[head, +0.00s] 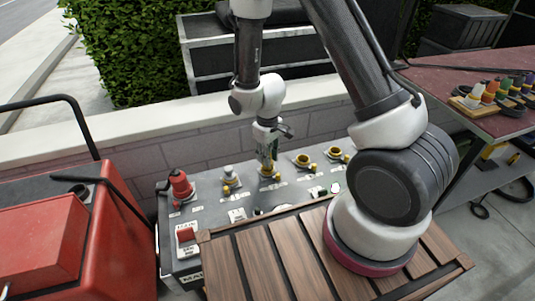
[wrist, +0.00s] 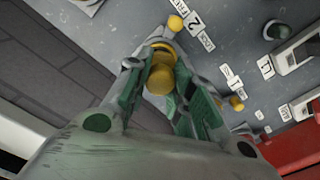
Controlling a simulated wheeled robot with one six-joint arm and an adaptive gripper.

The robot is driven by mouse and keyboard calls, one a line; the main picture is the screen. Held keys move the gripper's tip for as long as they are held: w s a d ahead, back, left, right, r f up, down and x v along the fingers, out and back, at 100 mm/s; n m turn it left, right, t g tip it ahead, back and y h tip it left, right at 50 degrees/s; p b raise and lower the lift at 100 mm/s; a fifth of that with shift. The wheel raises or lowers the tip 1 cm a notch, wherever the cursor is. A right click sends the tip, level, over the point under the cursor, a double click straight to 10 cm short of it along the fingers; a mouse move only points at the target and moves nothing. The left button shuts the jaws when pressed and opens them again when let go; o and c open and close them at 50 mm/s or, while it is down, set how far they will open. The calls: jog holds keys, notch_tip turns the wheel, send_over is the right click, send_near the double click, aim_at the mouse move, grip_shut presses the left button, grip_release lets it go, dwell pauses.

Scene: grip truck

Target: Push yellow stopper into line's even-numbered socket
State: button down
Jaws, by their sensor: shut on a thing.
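In the head view my gripper (head: 268,161) points down over a socket on the grey panel (head: 205,205). In the wrist view its green-padded fingers (wrist: 160,85) are closed around the yellow stopper (wrist: 160,78). The stopper's tip is at a yellow-rimmed socket (wrist: 161,46), and I cannot tell how deep it sits. A label reading 2 (wrist: 196,24) lies beside this socket. A label reading 1 (wrist: 227,73) is further along. Two open yellow-rimmed sockets (head: 302,160) and (head: 336,153) show to the right in the head view.
A red plug (head: 180,184) and a grey plug (head: 229,173) stand left on the panel. A wooden slatted deck (head: 265,262) lies in front. A red case (head: 45,235) is at left. Coloured stoppers (head: 490,91) sit on the right-hand table (head: 455,75). A low wall (head: 140,130) runs behind.

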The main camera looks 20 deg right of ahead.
jog(key=shift+f, duration=0.95)
jog(key=c, duration=1.1)
grip_release()
jog(key=shift+c, duration=0.2)
jog(key=shift+o, duration=0.3)
jog(key=shift+o, duration=1.3)
jog(key=shift+r, duration=0.1)
jog(key=shift+r, duration=2.45)
